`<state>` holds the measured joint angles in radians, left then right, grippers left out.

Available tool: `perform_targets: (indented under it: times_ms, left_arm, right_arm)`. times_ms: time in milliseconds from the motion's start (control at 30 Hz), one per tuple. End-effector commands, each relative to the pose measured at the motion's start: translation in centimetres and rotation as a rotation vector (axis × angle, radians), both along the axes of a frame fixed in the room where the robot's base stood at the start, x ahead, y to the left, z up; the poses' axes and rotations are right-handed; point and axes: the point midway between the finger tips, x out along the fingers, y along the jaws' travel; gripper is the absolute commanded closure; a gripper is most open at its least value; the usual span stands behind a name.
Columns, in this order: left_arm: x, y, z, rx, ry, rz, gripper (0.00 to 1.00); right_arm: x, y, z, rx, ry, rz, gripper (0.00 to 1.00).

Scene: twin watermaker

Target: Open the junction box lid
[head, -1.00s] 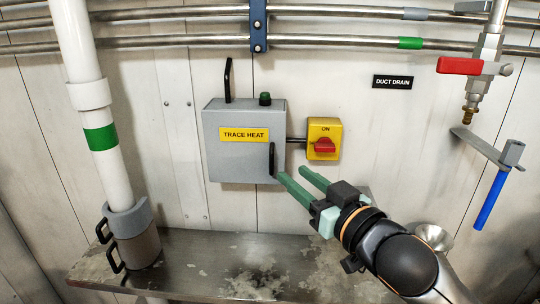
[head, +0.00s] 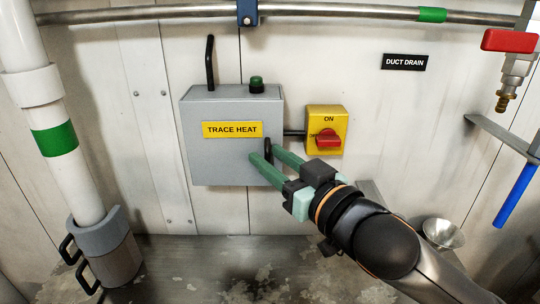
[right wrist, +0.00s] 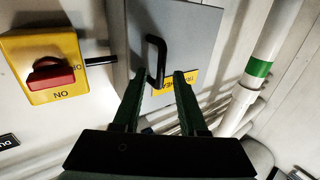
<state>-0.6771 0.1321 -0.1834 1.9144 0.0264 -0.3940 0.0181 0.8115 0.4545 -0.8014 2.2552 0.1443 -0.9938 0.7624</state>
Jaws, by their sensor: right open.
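The junction box (head: 220,160) is a grey box on the wall with a yellow TRACE HEAT label (head: 232,130); its lid looks shut. A black handle (head: 267,150) stands at the right edge of the lid, partly hidden by my fingers in the head view. In the right wrist view the handle (right wrist: 155,60) lies between and just beyond the tips of my open green fingers. My right gripper (head: 262,152) is open and empty at the handle; contact cannot be told. The box front also shows in the right wrist view (right wrist: 180,35). My left gripper is not in view.
A yellow switch box with a red knob (head: 327,138) sits close right of the junction box. A black lever (head: 210,62) and a green knob (head: 257,85) are on top. A white pipe (head: 70,175) stands left, a red-handled valve (head: 508,40) right, a metal shelf (head: 200,260) below.

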Motion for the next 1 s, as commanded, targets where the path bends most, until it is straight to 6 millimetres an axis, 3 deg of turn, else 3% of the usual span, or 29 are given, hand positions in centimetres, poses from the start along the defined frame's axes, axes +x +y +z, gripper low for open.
perform_targets:
  times_ms: [200, 567, 1000]
  left_arm:
    - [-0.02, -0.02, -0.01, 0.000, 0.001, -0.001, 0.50]
    - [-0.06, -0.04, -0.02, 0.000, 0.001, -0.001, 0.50]
    - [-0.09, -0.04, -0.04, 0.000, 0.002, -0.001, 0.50]
  right_arm:
    - [0.01, -0.01, 0.01, -0.001, -0.001, 0.000, 0.60]
    - [0.01, -0.01, 0.02, 0.000, 0.000, 0.000, 1.00]
    - [0.00, 0.00, 0.04, 0.000, -0.001, 0.000, 1.00]
